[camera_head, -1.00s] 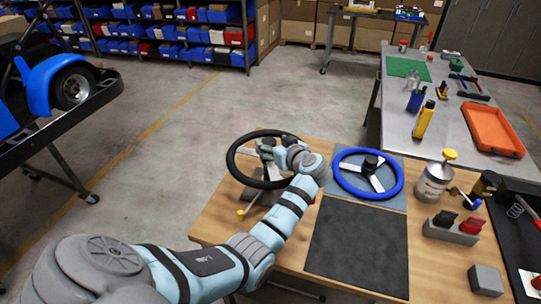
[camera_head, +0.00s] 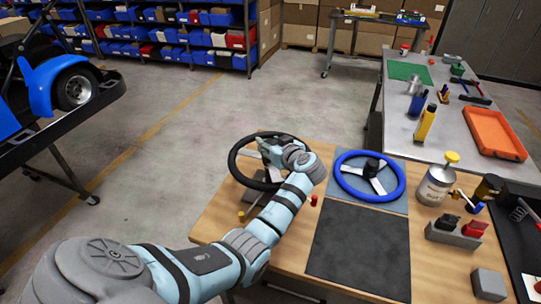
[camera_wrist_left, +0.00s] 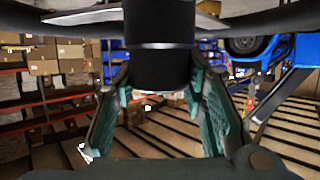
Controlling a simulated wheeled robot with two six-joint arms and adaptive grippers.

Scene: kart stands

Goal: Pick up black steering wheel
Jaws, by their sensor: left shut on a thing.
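The black steering wheel (camera_head: 235,166) is at the left end of the wooden table, over a small grey stand mostly hidden by my arm. My left gripper (camera_head: 268,152) is at the wheel's middle. In the left wrist view its two green-lined fingers (camera_wrist_left: 165,110) are on either side of the wheel's black round hub (camera_wrist_left: 160,68), shut on it. Part of the rim and a metal spoke cross the top of that view. I cannot tell whether the wheel is clear of the stand. My right gripper is not in view.
A blue steering wheel (camera_head: 342,178) lies right of my left wrist, near a dark mat (camera_head: 358,252). A can (camera_head: 436,186) and a grey holder (camera_head: 453,234) stand farther right. A metal bench (camera_head: 452,128) with an orange tray (camera_head: 494,134) is behind. Open floor lies left.

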